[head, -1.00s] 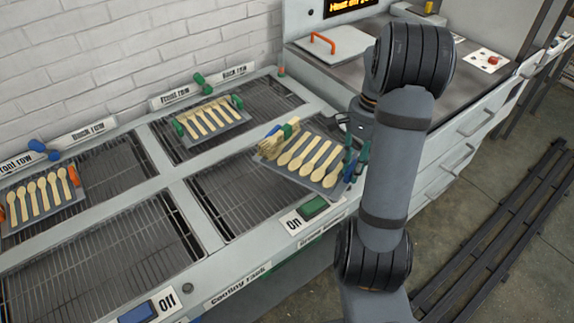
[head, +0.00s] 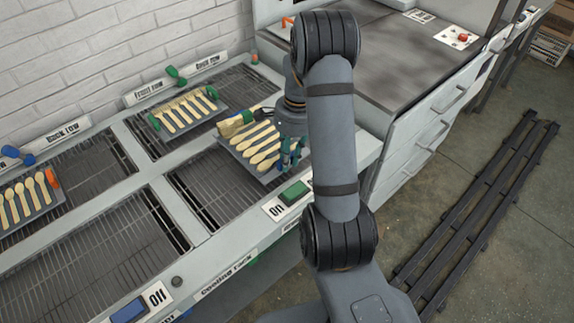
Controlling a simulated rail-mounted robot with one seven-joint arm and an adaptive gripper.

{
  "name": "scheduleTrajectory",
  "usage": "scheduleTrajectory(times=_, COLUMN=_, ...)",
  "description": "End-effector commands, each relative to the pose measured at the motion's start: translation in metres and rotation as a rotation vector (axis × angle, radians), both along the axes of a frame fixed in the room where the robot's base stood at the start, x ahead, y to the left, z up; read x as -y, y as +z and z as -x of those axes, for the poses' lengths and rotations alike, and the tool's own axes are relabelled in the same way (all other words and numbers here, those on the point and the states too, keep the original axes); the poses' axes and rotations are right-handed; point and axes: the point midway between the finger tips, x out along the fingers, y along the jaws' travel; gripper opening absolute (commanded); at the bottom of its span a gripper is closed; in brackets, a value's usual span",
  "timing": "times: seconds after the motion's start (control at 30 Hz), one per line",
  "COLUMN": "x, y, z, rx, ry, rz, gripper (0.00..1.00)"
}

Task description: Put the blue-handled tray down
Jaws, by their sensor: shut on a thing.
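The blue-handled tray (head: 265,177) is a grey tray carrying several wooden spoons (head: 260,141) side by side. It is over the far part of the right front bay of the cooling rack (head: 200,190). My gripper (head: 290,153) is at the tray's right end, shut on that end. The handle there is mostly hidden by the fingers and arm. I cannot tell whether the tray touches the grate.
An orange-handled tray (head: 30,198) lies at far left. A green switch (head: 293,193) marked On and a blue switch (head: 129,311) marked Off sit on the front edge. The left front bay is empty.

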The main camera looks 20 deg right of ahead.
Motion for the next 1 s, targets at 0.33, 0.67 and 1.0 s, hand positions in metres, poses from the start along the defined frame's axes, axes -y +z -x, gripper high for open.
scheduleTrajectory(times=0.33, x=-0.002, y=-0.037, z=-0.001, rx=-0.001, ry=-0.001, rz=0.0, gripper=0.0)
scheduleTrajectory(times=0.67, x=-0.002, y=-0.042, z=-0.002, rx=0.002, ry=0.0, rz=0.0, gripper=0.0)
scheduleTrajectory(times=1.0, x=-0.002, y=-0.045, z=-0.001, rx=0.0, ry=0.0, rz=0.0, gripper=0.33)
